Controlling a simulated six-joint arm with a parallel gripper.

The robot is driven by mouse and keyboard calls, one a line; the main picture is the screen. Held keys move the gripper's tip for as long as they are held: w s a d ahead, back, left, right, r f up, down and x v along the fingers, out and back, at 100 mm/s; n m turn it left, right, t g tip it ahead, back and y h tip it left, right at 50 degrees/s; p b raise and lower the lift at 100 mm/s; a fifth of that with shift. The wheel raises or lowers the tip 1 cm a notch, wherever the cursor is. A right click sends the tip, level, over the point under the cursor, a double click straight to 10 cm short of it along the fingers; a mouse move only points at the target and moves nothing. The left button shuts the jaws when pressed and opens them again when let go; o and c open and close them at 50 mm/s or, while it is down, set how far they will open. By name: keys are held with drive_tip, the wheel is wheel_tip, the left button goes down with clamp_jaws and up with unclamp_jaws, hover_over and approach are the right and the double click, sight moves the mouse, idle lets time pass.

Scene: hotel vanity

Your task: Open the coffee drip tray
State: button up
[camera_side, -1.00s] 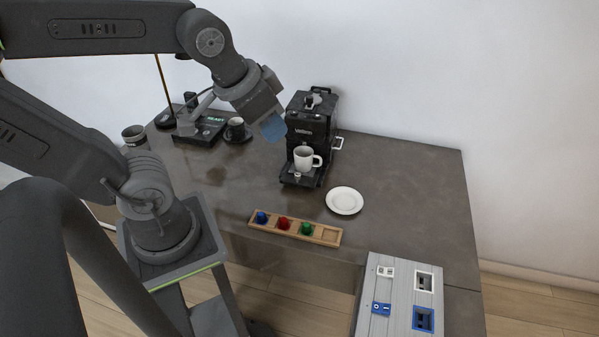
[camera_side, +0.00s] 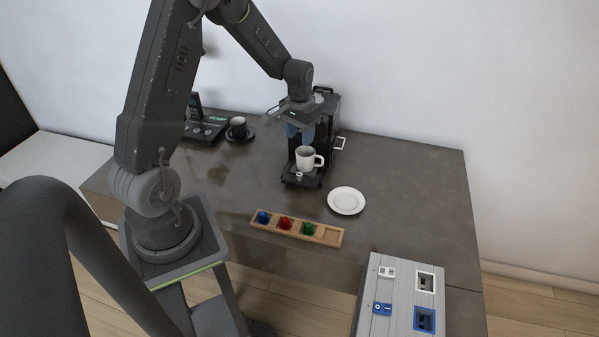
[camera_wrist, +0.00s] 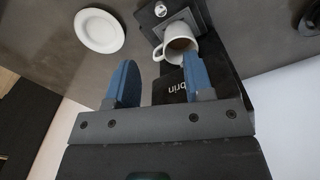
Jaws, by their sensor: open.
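The black coffee machine (camera_side: 327,127) stands at the back of the counter. Its drip tray (camera_side: 290,180) sticks out low at the front, with a small pale knob (camera_side: 299,175) on it. A white mug (camera_side: 305,160) stands above the tray. In the wrist view the drip tray (camera_wrist: 187,14), knob (camera_wrist: 160,10) and mug (camera_wrist: 177,43) show beyond the fingers. My gripper (camera_side: 300,130) points down just above the mug, at the machine's front, and hides part of it. Its two blue fingers are spread and empty in the wrist view (camera_wrist: 160,65).
A white plate (camera_side: 346,201) lies right of the machine's front. A wooden holder (camera_side: 325,237) with coloured pods lies nearer. A dark cup (camera_side: 238,124) on a saucer and a phone (camera_side: 200,128) stand left. A grey switch panel (camera_side: 398,320) is front right. The right counter is clear.

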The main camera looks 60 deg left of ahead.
sight(299, 173)
wheel_tip(299, 173, down, 14)
drive_tip(key=shift+f, duration=0.1)
idle(0.5)
clamp_jaws()
idle(0.3)
